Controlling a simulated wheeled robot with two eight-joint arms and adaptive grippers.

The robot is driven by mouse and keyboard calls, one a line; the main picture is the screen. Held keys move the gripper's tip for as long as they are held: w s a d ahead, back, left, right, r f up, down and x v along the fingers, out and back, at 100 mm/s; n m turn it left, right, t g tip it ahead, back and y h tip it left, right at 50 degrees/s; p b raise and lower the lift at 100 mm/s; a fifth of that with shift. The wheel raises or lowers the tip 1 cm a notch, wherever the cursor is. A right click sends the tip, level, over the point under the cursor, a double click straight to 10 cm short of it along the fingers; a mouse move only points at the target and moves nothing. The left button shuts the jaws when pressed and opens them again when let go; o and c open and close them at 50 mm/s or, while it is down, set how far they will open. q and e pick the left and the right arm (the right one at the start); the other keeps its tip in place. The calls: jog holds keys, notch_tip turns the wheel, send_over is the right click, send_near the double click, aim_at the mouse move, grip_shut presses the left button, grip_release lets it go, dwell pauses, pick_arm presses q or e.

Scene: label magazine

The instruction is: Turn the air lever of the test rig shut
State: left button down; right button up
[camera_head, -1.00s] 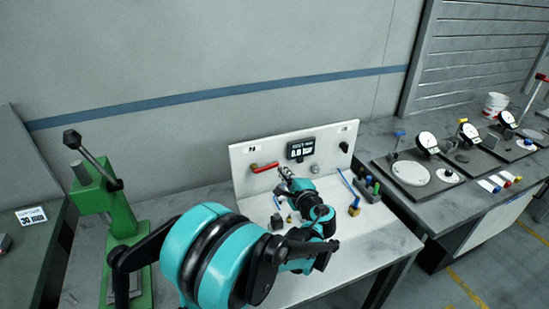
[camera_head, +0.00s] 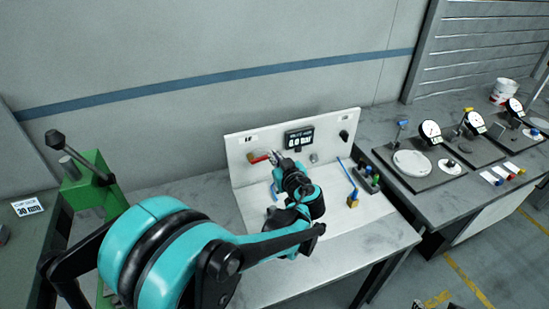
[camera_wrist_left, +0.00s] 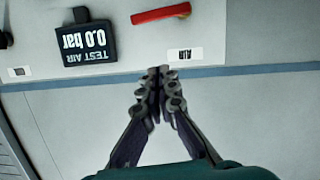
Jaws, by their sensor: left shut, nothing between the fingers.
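The air lever (camera_head: 258,159) is a red handle on the upright white panel of the test rig (camera_head: 238,150). In the left wrist view, which shows the panel upside down, the lever (camera_wrist_left: 160,14) lies nearly level beside the AIR label (camera_wrist_left: 184,53). My left gripper (camera_head: 275,156) is shut and empty, by the lever's right end in the head view. In the left wrist view its closed fingertips (camera_wrist_left: 159,72) stand apart from the lever in the picture; contact cannot be told. A display (camera_wrist_left: 85,43) reads TEST AIR 0.0 bar.
A black knob (camera_head: 344,135) is at the panel's right. A blue-handled tool (camera_head: 347,178) lies on the rig's base. A green press (camera_head: 95,192) stands left; dial gauges (camera_head: 430,130) stand on the right bench. A small dark part at the bottom edge may be my right gripper (camera_head: 418,303).

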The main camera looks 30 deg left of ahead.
pick_arm(q)
jog(key=w+a+f+b, duration=0.3)
jog(key=w+a+f, duration=0.2)
jog(key=f, duration=0.1)
jog(key=shift+w+a+b, duration=0.15)
jog(key=shift+w+b, duration=0.15)
jog(key=shift+d+f+b, duration=0.2)
jog(key=shift+f+b, duration=0.4)
jog(key=shift+f, duration=0.1)
